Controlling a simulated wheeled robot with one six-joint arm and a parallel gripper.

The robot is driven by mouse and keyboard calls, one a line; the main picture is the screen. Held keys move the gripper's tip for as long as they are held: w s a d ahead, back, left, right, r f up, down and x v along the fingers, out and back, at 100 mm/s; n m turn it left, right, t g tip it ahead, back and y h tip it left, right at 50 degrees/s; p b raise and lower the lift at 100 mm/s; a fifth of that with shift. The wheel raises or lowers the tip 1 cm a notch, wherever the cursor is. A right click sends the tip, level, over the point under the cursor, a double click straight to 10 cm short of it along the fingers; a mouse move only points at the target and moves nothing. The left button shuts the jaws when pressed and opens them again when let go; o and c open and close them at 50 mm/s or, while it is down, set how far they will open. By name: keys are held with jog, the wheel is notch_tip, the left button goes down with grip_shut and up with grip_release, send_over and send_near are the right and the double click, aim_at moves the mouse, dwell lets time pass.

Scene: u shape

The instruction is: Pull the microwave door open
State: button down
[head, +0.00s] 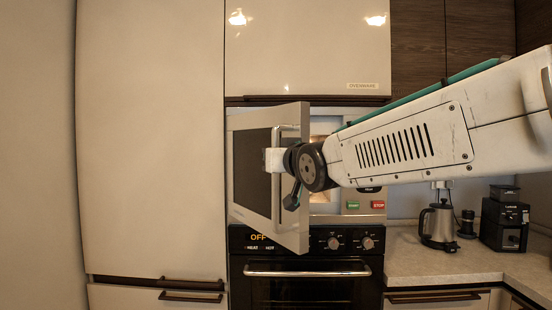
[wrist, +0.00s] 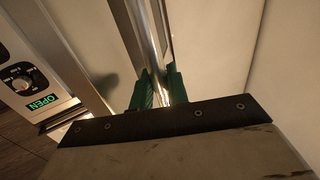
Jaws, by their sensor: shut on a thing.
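The microwave (head: 352,222) is built into the tall cabinet above the oven. Its door (head: 292,222) stands partly open, swung out from the left side. A vertical metal bar handle (head: 281,207) runs along the door's free side. My gripper (head: 274,160) is at the handle, partly hidden behind my wrist in the head view. In the wrist view, the green fingers of my gripper (wrist: 157,90) are shut on the handle (wrist: 148,35). The microwave's panel (wrist: 35,75) with a knob and a green OPEN label shows at the left there. My arm hides part of the microwave's interior.
The black oven (head: 310,285) with its bar handle is directly below. A tall plain cabinet (head: 150,150) stands to the left. On the right counter (head: 430,265) are a kettle (head: 439,226) and a black coffee machine (head: 505,222). The space before the tall cabinet is clear.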

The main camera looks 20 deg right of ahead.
jog(key=shift+r, duration=0.1)
jog(key=c, duration=1.5)
grip_release()
jog(key=shift+o, duration=0.2)
jog(key=shift+s, duration=0.1)
jog(key=s, duration=0.7)
jog(key=shift+s, duration=0.35)
